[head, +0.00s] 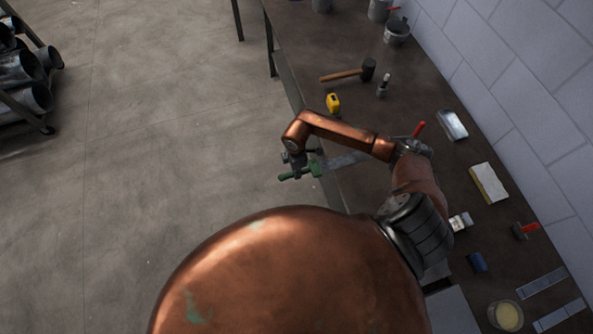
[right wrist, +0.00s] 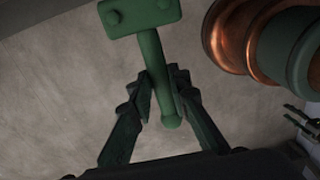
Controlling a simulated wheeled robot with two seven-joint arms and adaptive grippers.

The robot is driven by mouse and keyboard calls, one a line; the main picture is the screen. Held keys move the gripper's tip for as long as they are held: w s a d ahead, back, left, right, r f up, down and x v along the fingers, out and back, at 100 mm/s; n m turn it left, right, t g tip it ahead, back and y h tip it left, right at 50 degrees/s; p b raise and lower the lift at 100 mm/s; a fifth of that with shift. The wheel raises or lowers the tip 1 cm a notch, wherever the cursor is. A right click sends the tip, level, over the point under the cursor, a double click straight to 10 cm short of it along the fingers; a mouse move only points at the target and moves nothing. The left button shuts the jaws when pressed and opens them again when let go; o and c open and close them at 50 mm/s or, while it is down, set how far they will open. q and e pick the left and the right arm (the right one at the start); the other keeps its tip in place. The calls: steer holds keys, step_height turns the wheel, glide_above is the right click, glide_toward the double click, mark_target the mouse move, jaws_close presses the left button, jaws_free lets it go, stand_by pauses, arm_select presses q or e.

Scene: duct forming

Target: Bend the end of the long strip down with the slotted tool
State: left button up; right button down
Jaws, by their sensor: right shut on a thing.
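The slotted tool (head: 316,167) is green, with a round handle and a block-shaped head. My right gripper (head: 298,164) is shut on its handle, just off the bench's left edge. In the right wrist view the slotted tool (right wrist: 140,17) shows its head at the top, with its handle between the fingers of my right gripper (right wrist: 160,88). The strip does not show in the wrist view.
The dark bench (head: 340,100) carries a mallet (head: 350,74), a yellow tape measure (head: 333,104), a yellow-white block (head: 488,182) and a jar (head: 506,316). A white block wall borders the bench on the right. Open floor (head: 170,130) lies left; a pipe rack (head: 25,80) stands far left.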

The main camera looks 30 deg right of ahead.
steer(key=shift+s+d+p, duration=0.1)
steer(key=shift+d+p, duration=0.2)
steer(key=shift+d, duration=0.25)
stand_by(0.9)
stand_by(0.4)
steer(key=shift+s+d, duration=0.2)
steer(key=shift+d, duration=0.45)
stand_by(0.7)
steer(key=shift+p, duration=0.45)
stand_by(0.4)
steer(key=shift+a+f+h, duration=0.1)
steer(key=shift+f+h, duration=0.25)
steer(key=shift+h, duration=0.05)
steer(key=shift+a+f+g+h+b, duration=0.1)
steer(key=shift+f+g+h+b, duration=0.3)
steer(key=shift+f+h, duration=0.65)
